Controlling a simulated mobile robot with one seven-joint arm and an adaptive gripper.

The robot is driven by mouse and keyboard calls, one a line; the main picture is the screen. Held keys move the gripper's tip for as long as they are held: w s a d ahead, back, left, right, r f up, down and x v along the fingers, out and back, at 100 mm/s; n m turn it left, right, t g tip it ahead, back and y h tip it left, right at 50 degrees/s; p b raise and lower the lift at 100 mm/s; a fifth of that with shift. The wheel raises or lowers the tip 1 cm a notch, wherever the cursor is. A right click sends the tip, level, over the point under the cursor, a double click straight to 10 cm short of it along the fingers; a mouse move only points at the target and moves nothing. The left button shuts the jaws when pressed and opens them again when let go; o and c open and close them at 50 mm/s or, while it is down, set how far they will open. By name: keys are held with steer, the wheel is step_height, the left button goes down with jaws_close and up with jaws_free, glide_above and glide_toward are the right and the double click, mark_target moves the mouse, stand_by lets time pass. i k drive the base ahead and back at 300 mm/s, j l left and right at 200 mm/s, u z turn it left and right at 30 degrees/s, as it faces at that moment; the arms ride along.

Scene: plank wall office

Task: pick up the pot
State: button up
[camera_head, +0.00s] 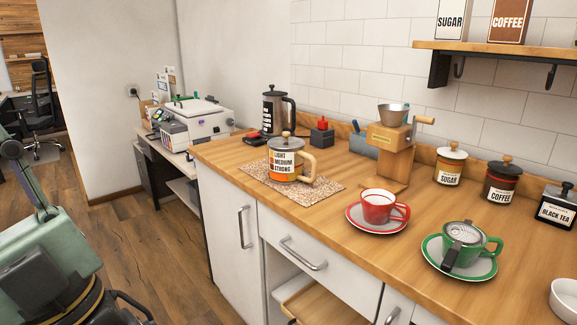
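A lidded pot (286,160) with an orange band, a wooden knob and a tan handle on its right stands upright on a speckled mat (318,198) on the wooden counter. Its label reads LIGHT, MEDIUM, STRONG. A dark French press (275,112) with a black handle stands behind it. My gripper cannot be made out in this view, and nothing is seen touching the pot.
A red cup (377,206) and a green cup (488,244) stand on saucers at the right on the counter (335,240). A wooden grinder (391,150) is right of the pot. Several jars line the wall below a shelf (500,50). A drawer (300,312) is open below.

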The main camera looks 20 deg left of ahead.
mark_target(285, 167)
steer(key=i+j+z, duration=0.9)
steer(key=k+j, duration=0.05)
